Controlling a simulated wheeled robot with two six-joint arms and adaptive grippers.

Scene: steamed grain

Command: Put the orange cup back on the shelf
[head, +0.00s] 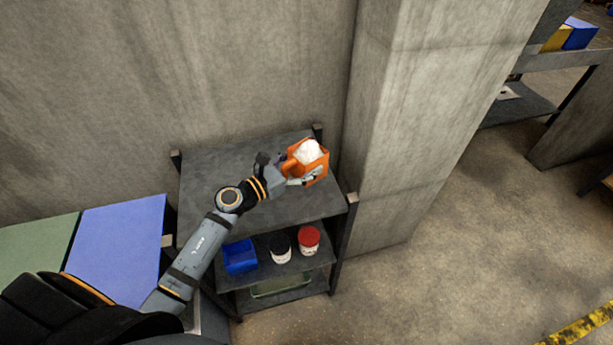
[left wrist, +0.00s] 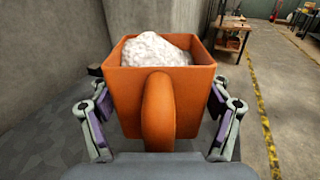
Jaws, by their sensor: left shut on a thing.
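The orange cup (head: 316,168) is square with a thick handle and is heaped with white grain (head: 309,152). It is over the right part of the dark top of the shelf (head: 215,170); I cannot tell whether its base touches that top. My left gripper (head: 298,177) is shut on the cup. In the left wrist view the cup (left wrist: 190,95) stands upright between the two fingers, with its handle (left wrist: 158,110) toward the camera. The cup's underside is hidden. My right gripper is not in view.
The lower level holds a blue bin (head: 240,257), a dark-lidded jar (head: 280,248) and a red-lidded jar (head: 309,240). A concrete pillar (head: 395,130) stands close right of the shelf, with a wall behind. A blue surface (head: 118,245) is at left. The shelf top's left part is clear.

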